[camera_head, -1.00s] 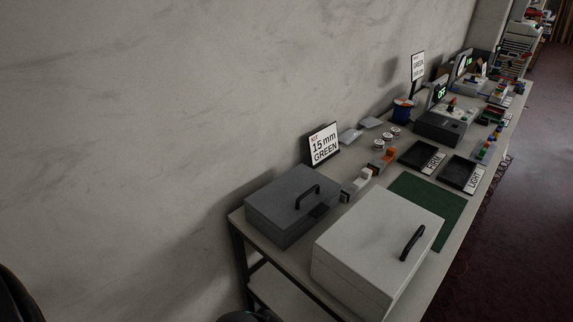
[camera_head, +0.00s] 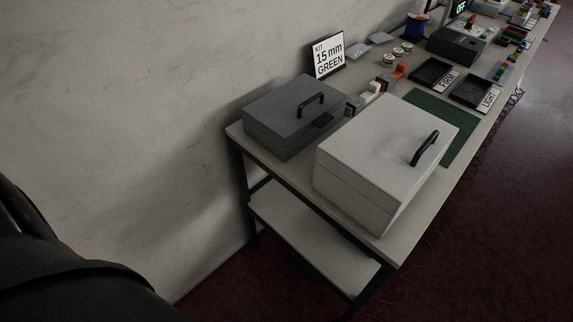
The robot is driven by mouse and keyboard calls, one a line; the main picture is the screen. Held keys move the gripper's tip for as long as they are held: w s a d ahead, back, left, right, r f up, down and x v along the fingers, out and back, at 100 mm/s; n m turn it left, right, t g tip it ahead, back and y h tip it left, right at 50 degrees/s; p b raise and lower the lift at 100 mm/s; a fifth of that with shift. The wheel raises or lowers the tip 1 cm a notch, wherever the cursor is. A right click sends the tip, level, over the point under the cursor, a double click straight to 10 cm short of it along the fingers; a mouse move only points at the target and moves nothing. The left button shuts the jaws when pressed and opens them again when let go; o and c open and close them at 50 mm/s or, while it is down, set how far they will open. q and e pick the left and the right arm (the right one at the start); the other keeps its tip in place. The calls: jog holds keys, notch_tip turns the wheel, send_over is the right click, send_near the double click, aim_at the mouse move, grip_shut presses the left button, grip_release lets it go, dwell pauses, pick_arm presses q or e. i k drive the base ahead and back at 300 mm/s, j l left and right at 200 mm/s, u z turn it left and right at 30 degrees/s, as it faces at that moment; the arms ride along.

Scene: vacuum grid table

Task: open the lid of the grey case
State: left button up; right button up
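The grey case (camera_head: 290,118) stands on the near left part of the table, close to the wall. Its lid is shut, with a black handle (camera_head: 311,104) on top and a dark latch (camera_head: 323,120) at its right edge. A larger, white-grey case (camera_head: 378,165) stands to its right and nearer, also shut, with a black handle (camera_head: 424,149). Neither of my grippers shows in the view. A dark part of my own body fills the lower left corner.
The table (camera_head: 300,180) has a lower shelf (camera_head: 310,238). A sign reading "KIT 15 mm GREEN" (camera_head: 328,56) stands behind the grey case. A green mat (camera_head: 436,115), labelled black trays (camera_head: 433,73) and small parts lie farther along. Dark red floor (camera_head: 490,230) is free at the right.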

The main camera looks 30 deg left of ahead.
aim_at(285, 113)
jog(key=i+u, duration=0.3)
jog(key=u, duration=0.15)
jog(key=i+u, duration=0.25)
jog(key=u, duration=0.25)
